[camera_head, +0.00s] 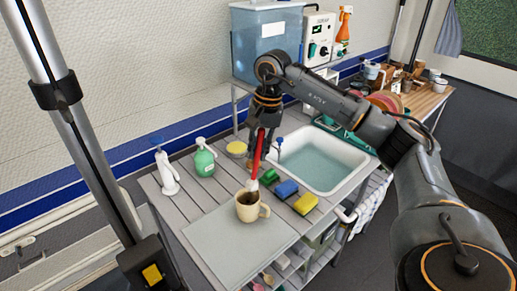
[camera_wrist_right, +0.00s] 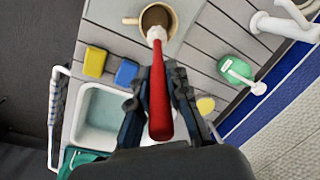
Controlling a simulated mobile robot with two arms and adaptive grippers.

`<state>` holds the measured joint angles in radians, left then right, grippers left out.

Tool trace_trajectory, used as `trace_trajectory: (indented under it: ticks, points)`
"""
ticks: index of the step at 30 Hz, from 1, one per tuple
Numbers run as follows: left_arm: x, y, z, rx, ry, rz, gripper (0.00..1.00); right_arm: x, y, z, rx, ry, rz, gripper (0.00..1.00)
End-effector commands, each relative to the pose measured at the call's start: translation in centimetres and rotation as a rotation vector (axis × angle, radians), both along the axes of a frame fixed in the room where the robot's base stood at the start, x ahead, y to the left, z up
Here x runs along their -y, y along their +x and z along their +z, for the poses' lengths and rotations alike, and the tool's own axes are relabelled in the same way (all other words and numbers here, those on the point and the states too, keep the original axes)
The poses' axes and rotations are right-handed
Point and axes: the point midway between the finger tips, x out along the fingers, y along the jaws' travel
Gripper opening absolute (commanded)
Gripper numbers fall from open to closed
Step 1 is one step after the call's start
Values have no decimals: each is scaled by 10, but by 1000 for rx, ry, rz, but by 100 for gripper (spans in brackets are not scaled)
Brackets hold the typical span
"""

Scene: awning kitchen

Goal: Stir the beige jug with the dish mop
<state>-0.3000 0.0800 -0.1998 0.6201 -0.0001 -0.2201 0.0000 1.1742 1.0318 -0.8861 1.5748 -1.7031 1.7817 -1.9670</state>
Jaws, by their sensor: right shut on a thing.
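The beige jug (camera_head: 248,206) stands upright on a grey mat on the slatted counter in the head view, its handle to the right. It also shows at the top of the right wrist view (camera_wrist_right: 139,21), with a dark inside. My right gripper (camera_head: 262,130) is above the counter, behind the jug, and is shut on the red handle of the dish mop (camera_head: 258,157). In the right wrist view the mop (camera_wrist_right: 160,95) points at the jug, its white head (camera_wrist_right: 156,34) at the jug's rim. I cannot tell how far the head is inside. My left gripper is not in view.
A blue sponge (camera_head: 286,189) and a yellow sponge (camera_head: 305,203) lie right of the jug, before the sink (camera_head: 325,165). A green soap bottle (camera_head: 204,160) and a white dispenser (camera_head: 166,176) stand at the left. The grey mat (camera_head: 225,245) has free room around the jug.

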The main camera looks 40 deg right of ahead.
Motion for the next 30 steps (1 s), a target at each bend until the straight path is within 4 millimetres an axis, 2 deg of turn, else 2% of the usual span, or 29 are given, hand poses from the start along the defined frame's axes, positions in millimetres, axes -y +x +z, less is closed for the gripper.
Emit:
trace_trajectory:
  ticks: [5, 18, 30]
  points:
    - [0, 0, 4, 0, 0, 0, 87, 0, 0, 6, 1, 1, 0, 0]
    - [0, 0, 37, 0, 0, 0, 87, 0, 0, 49, 1, 1, 1, 0]
    - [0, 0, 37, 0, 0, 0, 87, 0, 0, 50, 0, 0, 0, 0]
